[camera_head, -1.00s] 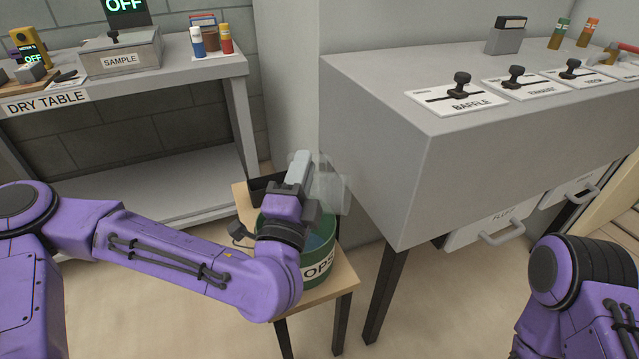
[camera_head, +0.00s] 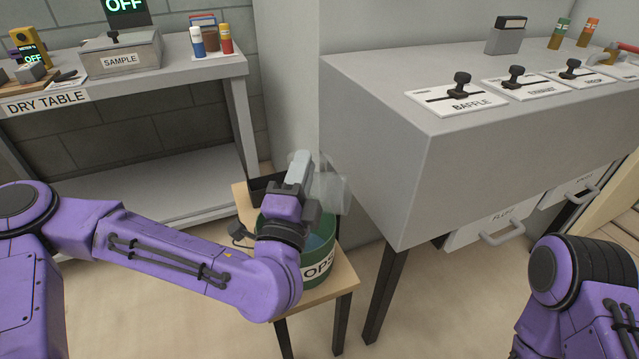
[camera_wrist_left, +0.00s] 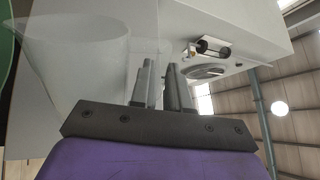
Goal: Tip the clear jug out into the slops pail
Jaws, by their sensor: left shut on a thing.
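The clear jug (camera_head: 332,192) is held above the green slops pail (camera_head: 320,266), over its back right side, and looks tilted. My left gripper (camera_head: 299,170) is shut on the jug, apparently at its handle side; the grip itself is hard to make out. In the left wrist view the jug (camera_wrist_left: 75,60) fills the upper left, beside the finger tips (camera_wrist_left: 165,82). The pail stands on a small wooden stool, its label partly hidden by my wrist. Any contents of the jug cannot be made out. My right gripper is out of view.
The wooden stool (camera_head: 335,288) stands close to the grey bench (camera_head: 375,130), whose side is right of the jug. A dark box (camera_head: 262,190) sits behind the pail. The dry table (camera_head: 110,95) is at the back left.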

